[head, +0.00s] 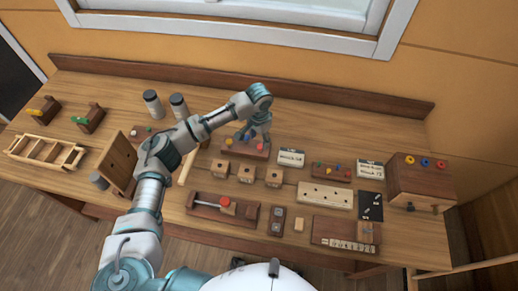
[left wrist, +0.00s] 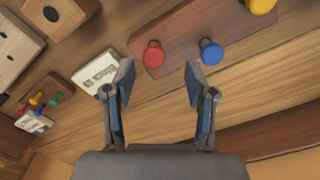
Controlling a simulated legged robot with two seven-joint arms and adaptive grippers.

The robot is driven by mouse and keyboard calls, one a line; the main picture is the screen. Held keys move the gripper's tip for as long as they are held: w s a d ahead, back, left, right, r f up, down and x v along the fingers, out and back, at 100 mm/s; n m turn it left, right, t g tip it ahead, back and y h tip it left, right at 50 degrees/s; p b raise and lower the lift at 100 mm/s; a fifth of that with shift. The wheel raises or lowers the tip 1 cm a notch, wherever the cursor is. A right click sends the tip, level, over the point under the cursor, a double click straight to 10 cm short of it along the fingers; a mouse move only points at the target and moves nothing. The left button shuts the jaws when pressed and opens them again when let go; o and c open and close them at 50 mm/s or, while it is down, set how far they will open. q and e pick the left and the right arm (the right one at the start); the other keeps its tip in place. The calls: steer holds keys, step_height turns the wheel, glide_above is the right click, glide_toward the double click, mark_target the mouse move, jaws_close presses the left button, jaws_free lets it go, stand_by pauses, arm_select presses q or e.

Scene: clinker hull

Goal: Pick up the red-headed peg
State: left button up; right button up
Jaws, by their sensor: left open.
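The red-headed peg (left wrist: 153,55) stands in a dark wooden block (left wrist: 180,28), beside a blue-headed peg (left wrist: 210,52) and a yellow-headed peg (left wrist: 262,5). In the head view this block (head: 232,151) is at the back middle of the bench, partly hidden by my arm. My left gripper (head: 253,138) is over it. In the left wrist view my left gripper (left wrist: 161,76) is open and empty. The red head shows between and just beyond the fingertips, nearer the left finger; the blue head is near the right fingertip. My right gripper is not in view.
A white label card (head: 291,157) stands right of the block. Another block (head: 331,173) with small coloured pegs is farther right. Several wooden cubes (head: 246,173) sit in front. A low back rail (head: 330,97) runs behind, with bare bench before it.

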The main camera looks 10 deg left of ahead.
mark_target(261, 147)
arm_select(q)
steer(key=f, duration=0.3)
steer(key=d+f, duration=0.1)
steer(key=shift+s+f, duration=0.2)
steer(key=shift+s, duration=0.15)
steer(key=shift+a+f, duration=0.1)
steer(key=shift+f, duration=0.3)
steer(key=shift+a, duration=0.2)
steer(key=shift+c, duration=0.5)
steer(key=c, duration=0.7)
